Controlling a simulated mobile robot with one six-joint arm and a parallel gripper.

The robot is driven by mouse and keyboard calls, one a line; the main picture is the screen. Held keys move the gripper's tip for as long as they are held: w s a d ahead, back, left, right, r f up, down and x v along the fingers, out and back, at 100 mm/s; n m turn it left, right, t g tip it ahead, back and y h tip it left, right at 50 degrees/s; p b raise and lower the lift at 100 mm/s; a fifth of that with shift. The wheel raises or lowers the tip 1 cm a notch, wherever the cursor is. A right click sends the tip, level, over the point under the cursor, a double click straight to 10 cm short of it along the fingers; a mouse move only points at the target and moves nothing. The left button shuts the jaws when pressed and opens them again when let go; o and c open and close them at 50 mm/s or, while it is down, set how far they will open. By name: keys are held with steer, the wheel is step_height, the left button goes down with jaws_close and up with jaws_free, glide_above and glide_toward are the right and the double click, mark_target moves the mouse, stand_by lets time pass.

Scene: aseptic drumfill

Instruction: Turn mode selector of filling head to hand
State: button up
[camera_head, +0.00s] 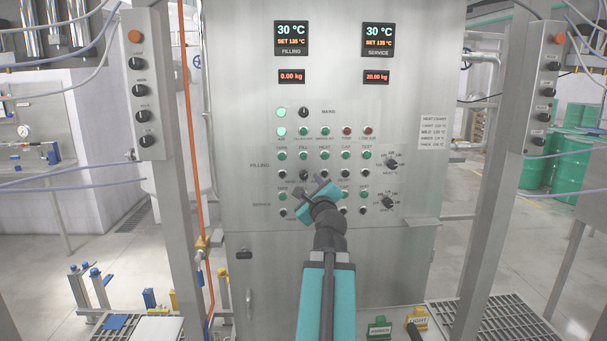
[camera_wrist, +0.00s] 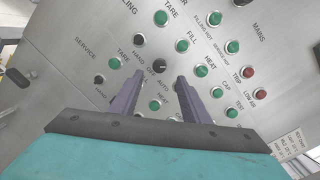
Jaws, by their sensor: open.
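The filling head's mode selector is a black knob (camera_wrist: 159,66) marked hand, off and auto. In the head view it is the dark knob (camera_head: 303,176) below the fill button of the filling row. Its pointer direction is too small to read. My gripper (camera_head: 307,188) is open and empty in front of the panel. In the wrist view its two fingers (camera_wrist: 160,77) point at the panel, with the knob showing in the gap between their tips. I cannot tell whether either finger touches it. The gripper hides part of the service row.
Green buttons surround the knob, among them fill (camera_wrist: 182,46) and heat (camera_wrist: 201,72). The service row (camera_head: 282,196) lies just below. Larger dials (camera_head: 391,163) are at the right. Posts with switch boxes (camera_head: 140,85) (camera_head: 543,85) stand on both sides.

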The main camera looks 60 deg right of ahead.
mark_target(304, 177)
steer(key=shift+w+d+r+p, duration=0.1)
steer(key=shift+d+p, duration=0.05)
steer(key=shift+p, duration=0.35)
steer(key=shift+p+x, duration=0.75)
steer(key=shift+x, duration=3.4)
